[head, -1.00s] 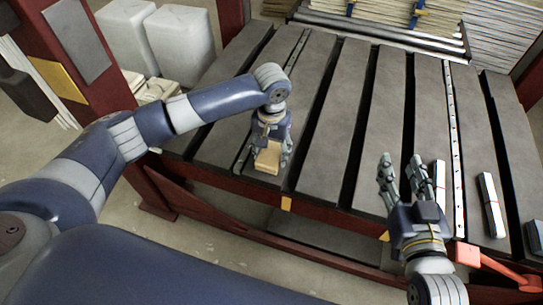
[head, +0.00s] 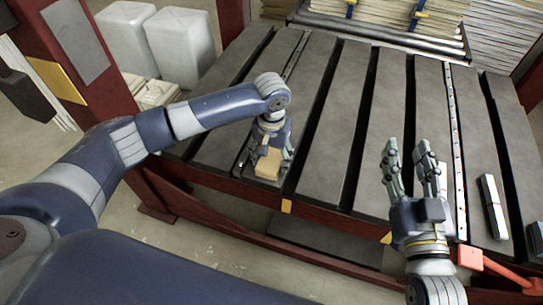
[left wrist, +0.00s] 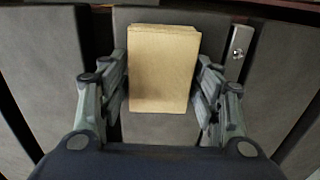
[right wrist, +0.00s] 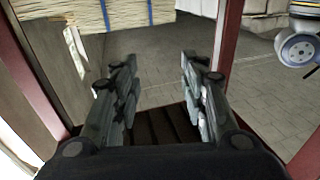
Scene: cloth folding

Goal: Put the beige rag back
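The beige rag (head: 268,164) is a folded, block-like bundle near the front edge of the dark slatted table. It also shows in the left wrist view (left wrist: 163,70), centred between the fingers. My left gripper (head: 270,150) points down over the rag. In the left wrist view its fingers (left wrist: 163,85) stand wide apart, one on each side of the rag, with narrow gaps beside it; contact is not clear. My right gripper (head: 408,160) is open and empty over the table's front right. Its fingers (right wrist: 157,75) show nothing between them.
The table (head: 325,170) has long dark slats with gaps. A pale bar (head: 491,205) lies at the right. A red arm-like part (head: 485,262) sticks out at front right. White containers (head: 180,45) and a pale stack (head: 155,93) stand beyond the left edge. Stacked sheets lie at the back.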

